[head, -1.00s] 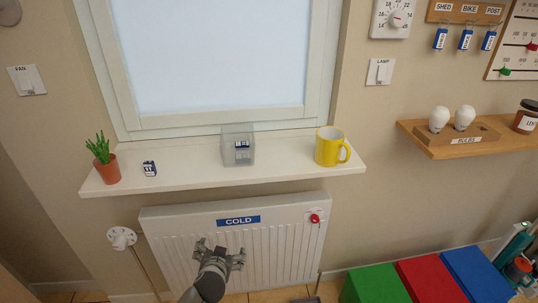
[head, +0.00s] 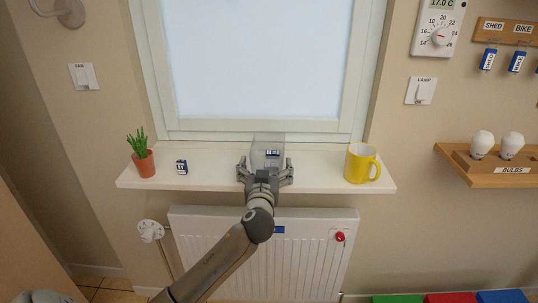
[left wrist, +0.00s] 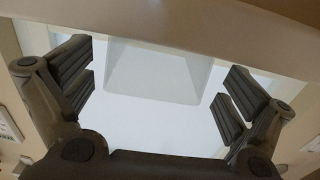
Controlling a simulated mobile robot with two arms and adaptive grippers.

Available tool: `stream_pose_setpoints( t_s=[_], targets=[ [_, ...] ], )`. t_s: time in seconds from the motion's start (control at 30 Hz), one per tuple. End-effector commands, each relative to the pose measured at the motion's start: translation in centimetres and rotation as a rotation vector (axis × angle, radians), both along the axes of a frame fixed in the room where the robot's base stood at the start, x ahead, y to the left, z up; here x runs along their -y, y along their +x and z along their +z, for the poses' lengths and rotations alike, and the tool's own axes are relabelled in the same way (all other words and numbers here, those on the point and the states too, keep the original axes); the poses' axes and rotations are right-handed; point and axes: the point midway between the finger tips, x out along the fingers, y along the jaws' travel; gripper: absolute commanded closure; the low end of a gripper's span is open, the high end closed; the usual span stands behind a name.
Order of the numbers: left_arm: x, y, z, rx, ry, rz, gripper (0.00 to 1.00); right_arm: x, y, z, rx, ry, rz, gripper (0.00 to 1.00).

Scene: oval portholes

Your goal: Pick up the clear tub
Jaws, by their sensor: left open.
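My left gripper (head: 265,169) is open at the sill's front edge, lined up with the tub, and hides the tub's lower front. Its fingers are at the left and right of the tub in the picture. In the left wrist view the tub (left wrist: 158,72) shows as a pale shape between the spread fingers of my left gripper (left wrist: 156,90), with a gap on each side. My right gripper is not in view.
On the sill, a potted plant (head: 143,161) and a small blue-and-white box (head: 182,167) stand left of the tub, a yellow mug (head: 360,163) right of it. The sill is bare between them.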

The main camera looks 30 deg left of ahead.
Motion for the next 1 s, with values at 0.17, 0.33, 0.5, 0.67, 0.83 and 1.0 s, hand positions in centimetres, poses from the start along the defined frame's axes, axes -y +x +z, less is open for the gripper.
stream_pose_setpoints(
  t_s=[0.17,0.33,0.5,0.67,0.83,1.0],
  targets=[
    [-0.3,0.7,0.0,-0.001,0.0,-0.001,0.0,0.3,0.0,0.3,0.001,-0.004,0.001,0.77],
    [-1.1,2.1,0.3,-0.001,0.003,0.001,0.0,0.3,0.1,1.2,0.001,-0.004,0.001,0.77],
    [-2.0,3.8,0.1,-0.002,0.001,0.0,0.0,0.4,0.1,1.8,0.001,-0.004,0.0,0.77],
    [-2.5,4.8,-0.1,-0.003,0.002,-0.001,0.0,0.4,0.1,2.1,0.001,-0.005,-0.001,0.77],
    [-2.7,5.1,-0.2,-0.002,0.0,-0.001,0.0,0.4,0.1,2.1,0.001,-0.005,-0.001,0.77],
    [-2.6,5.1,-0.2,-0.002,0.0,-0.001,0.04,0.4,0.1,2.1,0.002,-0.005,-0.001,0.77]
  ],
)
